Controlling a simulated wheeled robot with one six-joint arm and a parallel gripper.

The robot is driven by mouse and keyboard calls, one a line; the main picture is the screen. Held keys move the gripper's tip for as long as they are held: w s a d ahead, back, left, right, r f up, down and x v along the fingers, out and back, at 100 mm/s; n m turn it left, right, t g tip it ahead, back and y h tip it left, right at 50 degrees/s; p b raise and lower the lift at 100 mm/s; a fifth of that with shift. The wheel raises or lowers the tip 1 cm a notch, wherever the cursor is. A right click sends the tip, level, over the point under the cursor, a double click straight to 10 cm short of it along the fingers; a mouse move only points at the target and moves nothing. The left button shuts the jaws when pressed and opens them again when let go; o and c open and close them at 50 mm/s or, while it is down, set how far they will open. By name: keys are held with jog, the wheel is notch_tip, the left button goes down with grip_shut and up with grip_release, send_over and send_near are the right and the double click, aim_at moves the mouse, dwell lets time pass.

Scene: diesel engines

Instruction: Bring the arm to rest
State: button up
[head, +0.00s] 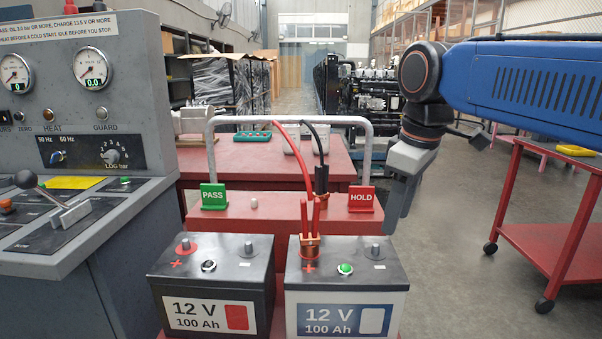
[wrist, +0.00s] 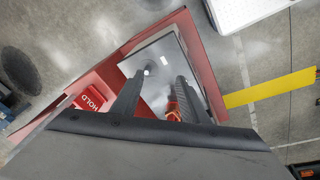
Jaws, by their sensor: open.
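My blue arm comes in from the upper right of the head view. My gripper (head: 399,212) hangs from it, fingers down, just right of the red HOLD sign (head: 361,198) and above the right-hand battery's far right corner. In the wrist view my gripper (wrist: 157,85) has its two dark fingers spread apart, with nothing seen held between them. The white-fronted 12 V battery (head: 346,314) shows beyond the fingers in the wrist view (wrist: 160,55). A copper clamp with red handles (head: 309,245) sits on its plus post; red also shows beside the right finger.
A black 12 V battery (head: 210,315) stands on the left of the red cart. A grey hoop handle (head: 290,120) rises behind, with a black clamp (head: 321,180) near it. A control console (head: 80,150) fills the left. A red trolley (head: 550,215) stands right; floor between is clear.

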jog(key=s+d+f+m+t, duration=0.1)
jog(key=s+d+f+m, duration=0.2)
jog(key=f, duration=0.4)
jog(key=s+d+f+m, duration=0.3)
jog(key=s+d+f, duration=0.1)
jog(key=s+f, duration=0.2)
jog(key=s+d+f+m+t, duration=0.1)
jog(key=s+d+f+m, duration=0.2)
jog(key=f, duration=0.5)
jog(key=shift+s+d+f+m+t+h, duration=0.3)
jog(key=shift+s+d+m, duration=0.15)
jog(key=shift+s, duration=0.3)
